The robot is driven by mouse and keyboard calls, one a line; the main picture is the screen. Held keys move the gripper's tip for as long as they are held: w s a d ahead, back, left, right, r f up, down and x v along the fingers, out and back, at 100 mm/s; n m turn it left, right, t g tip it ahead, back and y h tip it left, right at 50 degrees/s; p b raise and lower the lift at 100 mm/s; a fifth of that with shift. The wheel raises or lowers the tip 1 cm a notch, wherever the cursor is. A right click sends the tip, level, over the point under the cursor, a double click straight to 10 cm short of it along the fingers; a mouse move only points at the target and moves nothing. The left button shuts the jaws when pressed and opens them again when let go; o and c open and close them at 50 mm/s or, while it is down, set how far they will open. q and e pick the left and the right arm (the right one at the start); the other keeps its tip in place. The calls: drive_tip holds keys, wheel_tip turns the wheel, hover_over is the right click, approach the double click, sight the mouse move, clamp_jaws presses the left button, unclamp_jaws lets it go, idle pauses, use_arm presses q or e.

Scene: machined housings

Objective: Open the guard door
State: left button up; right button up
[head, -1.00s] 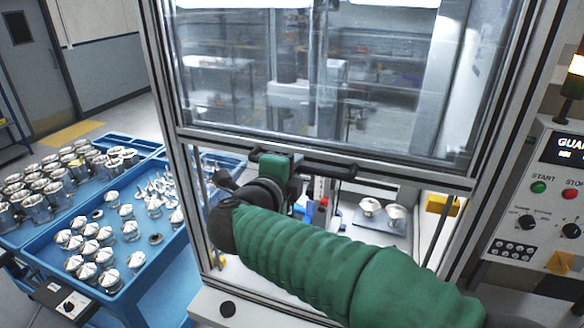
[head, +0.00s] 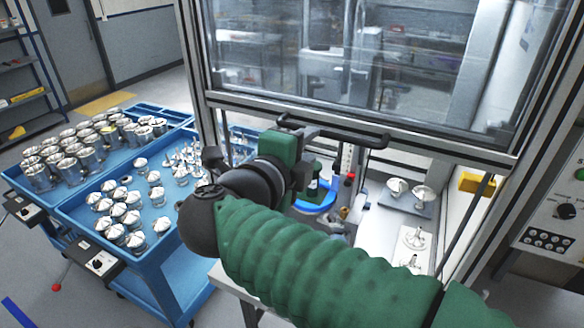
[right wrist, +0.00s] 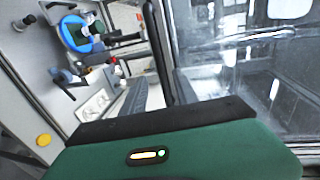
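The guard door (head: 350,65) is a clear panel in a metal frame on the front of the machine. It stands partly raised, with an open gap below its lower edge. A black bar handle (head: 350,132) runs along that edge. My right gripper (head: 302,150), on the green arm, is at the left part of the handle. In the right wrist view the bar (right wrist: 155,45) passes between the two grey fingers (right wrist: 162,92), and the gripper looks shut on it. The fingertips are partly hidden in the head view. My left gripper is not in view.
Inside the machine are a blue ring fixture (head: 318,203) and metal parts on a plate (head: 408,207). A blue cart (head: 150,265) with several metal parts stands at the left. A control panel (head: 555,215) is at the right.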

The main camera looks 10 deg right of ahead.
drive_tip(key=b+v, duration=0.1)
drive_tip(key=v, duration=0.6)
drive_tip(key=w+f+n+t+y+b, duration=0.25)
drive_tip(key=w+n+t, duration=0.25)
drive_tip(key=w+n, duration=0.35)
wheel_tip(320, 180, down, 23)
drive_tip(key=w+d+n+g+y, duration=0.2)
drive_tip(key=n+g+y, duration=0.3)
drive_tip(key=n+y, duration=0.45)
drive_tip(key=s+d+f+n+g+h+b, duration=0.1)
drive_tip(key=s+d+f+n+g, duration=0.2)
drive_tip(key=s+f, duration=0.8)
drive_tip(key=s+d+f+n+g+h, duration=0.2)
drive_tip(key=s+d+f+n+g, duration=0.1)
drive_tip(key=s+d+f+g, duration=0.4)
drive_tip(key=s+d+f, duration=0.2)
drive_tip(key=s+f, duration=0.2)
drive_tip(key=shift+s+f+n+b, duration=0.15)
drive_tip(key=shift+f+n+b, duration=0.15)
drive_tip(key=shift+n+b, duration=0.1)
